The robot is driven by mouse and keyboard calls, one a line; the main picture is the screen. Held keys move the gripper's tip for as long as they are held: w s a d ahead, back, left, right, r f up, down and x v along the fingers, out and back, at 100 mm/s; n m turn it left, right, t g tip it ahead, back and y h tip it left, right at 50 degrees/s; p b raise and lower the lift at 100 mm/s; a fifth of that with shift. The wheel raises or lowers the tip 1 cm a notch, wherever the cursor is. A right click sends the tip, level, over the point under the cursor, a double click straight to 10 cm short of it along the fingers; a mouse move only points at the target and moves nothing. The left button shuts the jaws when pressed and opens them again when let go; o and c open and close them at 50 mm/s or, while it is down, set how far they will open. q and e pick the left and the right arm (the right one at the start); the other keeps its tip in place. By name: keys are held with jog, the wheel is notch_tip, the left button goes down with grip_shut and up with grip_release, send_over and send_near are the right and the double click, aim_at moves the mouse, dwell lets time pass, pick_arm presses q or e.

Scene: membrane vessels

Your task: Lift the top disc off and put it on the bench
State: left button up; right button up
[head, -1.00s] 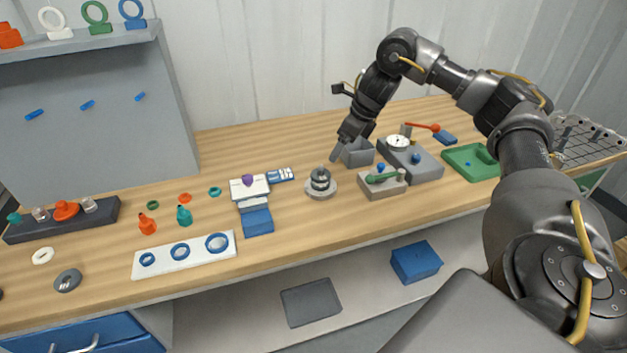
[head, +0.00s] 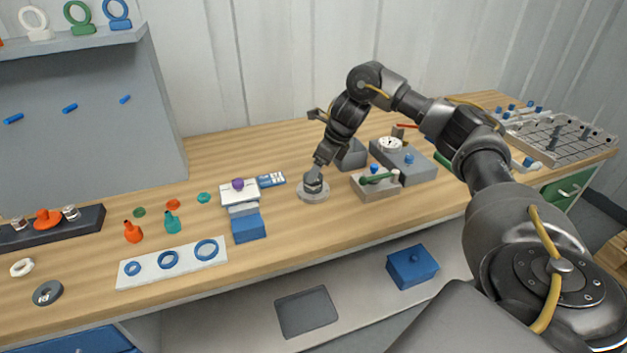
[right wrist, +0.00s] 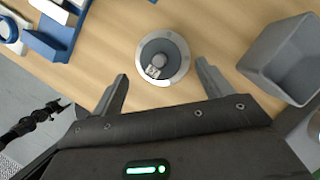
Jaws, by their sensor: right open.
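A small metallic disc stack (head: 314,189) stands on a round pale base on the bench (head: 350,222). My left gripper is out of view.
A grey open bin (head: 352,154) stands close behind and right of the stack; it also shows in the right wrist view (right wrist: 284,62). Blue and white blocks (head: 248,228) stand left. Bench in front is clear.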

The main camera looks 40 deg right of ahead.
jog(key=x, duration=0.3)
jog(key=shift+w+f, duration=0.1)
jog(key=shift+w, duration=0.05)
jog(key=shift+c, duration=0.2)
jog(key=c, duration=1)
jog(key=shift+r+p, duration=3.15)
jog(key=shift+r, duration=3.4)
